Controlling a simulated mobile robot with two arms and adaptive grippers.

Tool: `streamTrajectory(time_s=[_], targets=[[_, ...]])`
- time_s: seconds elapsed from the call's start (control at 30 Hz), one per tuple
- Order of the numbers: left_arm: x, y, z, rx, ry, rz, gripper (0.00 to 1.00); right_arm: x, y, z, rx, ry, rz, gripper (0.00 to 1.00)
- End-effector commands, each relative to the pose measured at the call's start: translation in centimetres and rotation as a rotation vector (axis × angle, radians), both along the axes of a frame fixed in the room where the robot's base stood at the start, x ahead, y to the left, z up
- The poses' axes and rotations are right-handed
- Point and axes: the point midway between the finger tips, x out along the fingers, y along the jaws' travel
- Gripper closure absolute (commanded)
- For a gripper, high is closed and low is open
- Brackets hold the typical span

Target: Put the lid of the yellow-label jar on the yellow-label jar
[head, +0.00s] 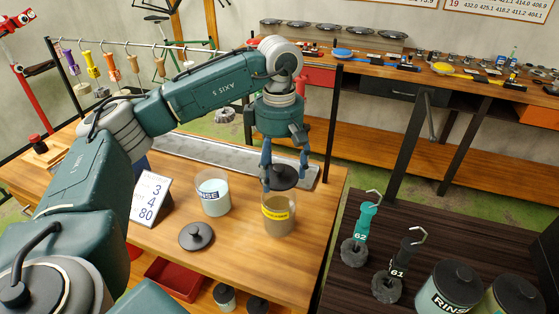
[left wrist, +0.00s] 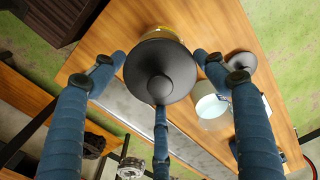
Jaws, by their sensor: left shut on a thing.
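The yellow-label jar (head: 278,222) stands open on the wooden table, with brownish contents. Its black lid (head: 284,177) is held by my left gripper (head: 285,172) just above the far side of the jar mouth. In the left wrist view the round lid with its knob (left wrist: 160,72) sits among the blue fingers (left wrist: 160,95), and a sliver of the yellow-label jar (left wrist: 155,33) shows behind it. Whether the lid touches the rim cannot be told. My right gripper is not in view.
A RINSE jar (head: 212,198) stands open left of the yellow-label jar, with a black lid (head: 196,236) lying in front of it. A number card (head: 149,197) stands further left.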

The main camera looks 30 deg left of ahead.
Motion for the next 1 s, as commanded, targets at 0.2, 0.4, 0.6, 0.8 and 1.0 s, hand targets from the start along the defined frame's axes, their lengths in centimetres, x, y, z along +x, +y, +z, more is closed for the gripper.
streamTrajectory(time_s=[0.2,0.4,0.6,0.8,1.0], targets=[[-0.1,0.0,-0.4,0.000,0.001,0.067,0.49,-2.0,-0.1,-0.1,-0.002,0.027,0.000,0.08],[-0.1,0.0,-1.4,0.000,0.000,0.066,0.49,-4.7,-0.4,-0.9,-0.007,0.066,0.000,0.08],[-0.1,0.0,-2.9,0.000,0.000,0.064,0.49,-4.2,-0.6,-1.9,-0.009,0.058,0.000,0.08],[-0.1,0.0,-4.5,0.000,0.000,0.064,0.49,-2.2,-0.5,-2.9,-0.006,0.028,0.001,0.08],[-0.1,0.0,-6.0,-0.001,0.000,0.063,0.49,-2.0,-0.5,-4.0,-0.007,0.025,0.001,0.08]])
